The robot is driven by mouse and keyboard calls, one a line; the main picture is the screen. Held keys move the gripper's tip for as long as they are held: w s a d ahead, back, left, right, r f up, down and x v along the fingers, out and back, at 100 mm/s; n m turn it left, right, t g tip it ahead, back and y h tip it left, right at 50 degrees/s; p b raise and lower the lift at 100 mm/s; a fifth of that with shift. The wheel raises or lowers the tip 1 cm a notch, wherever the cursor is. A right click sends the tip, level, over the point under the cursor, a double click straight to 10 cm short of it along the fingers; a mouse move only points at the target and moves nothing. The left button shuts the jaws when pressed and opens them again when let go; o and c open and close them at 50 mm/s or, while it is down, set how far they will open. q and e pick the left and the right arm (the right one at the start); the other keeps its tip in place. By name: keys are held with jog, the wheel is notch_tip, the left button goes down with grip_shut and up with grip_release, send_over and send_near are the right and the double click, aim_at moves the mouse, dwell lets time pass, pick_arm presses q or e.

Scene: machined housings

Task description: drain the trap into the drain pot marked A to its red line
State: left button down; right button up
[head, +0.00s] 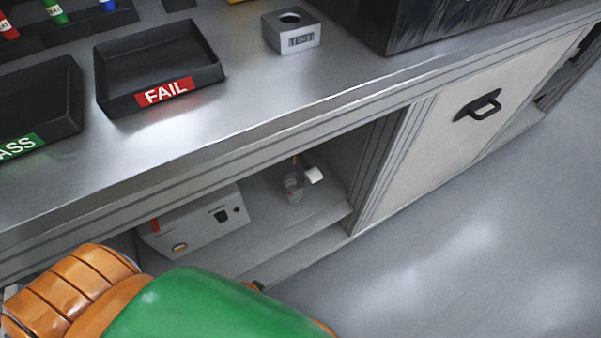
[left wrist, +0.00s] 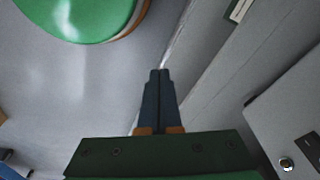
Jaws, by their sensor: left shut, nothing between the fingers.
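On the open shelf under the bench, a small clear-grey vessel (head: 294,187) stands with a thin orange-brown stem above it and a white piece (head: 314,175) at its right. I cannot tell whether it is the trap or a drain pot, and no letter A or red line is readable. My left gripper (left wrist: 160,75) is shut and empty in the left wrist view, with no task object at its fingertips. In the head view its fingers are hidden behind my green and orange arm.
A light grey box (head: 205,222) sits left of the vessel on the shelf; a pale box (left wrist: 290,125) is at the wrist view's right. Above are the FAIL tray (head: 160,65), PASS tray (head: 35,105) and TEST block (head: 291,38). A closed handled panel (head: 478,105) bounds the opening's right.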

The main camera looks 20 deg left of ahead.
pick_arm(q)
jog(key=w+r+m+t+h+b, duration=0.4)
jog(key=w+r+t+h+b, duration=0.2)
jog(key=w+r+b, duration=0.95)
jog(key=w+a+r+t+h+p, duration=0.1)
jog(key=w+a+r+t, duration=0.1)
jog(key=r, duration=0.4)
jog(key=w+a+r+m+t+h, duration=0.1)
jog(key=w+a+r+t+h, duration=0.1)
jog(key=w+r, duration=0.3)
jog(key=shift+a+r+p, duration=0.2)
jog(key=shift+r+p, duration=0.15)
jog(key=shift+r, duration=0.45)
jog(key=p, duration=0.1)
send_over(308, 177)
notch_tip(308, 177, down, 2)
jog(key=shift+f, duration=0.2)
jog(key=f, duration=0.2)
jog(key=f+b, duration=0.1)
jog(key=f, duration=0.1)
jog(key=shift+s+a, duration=0.15)
jog(key=shift+a, duration=0.05)
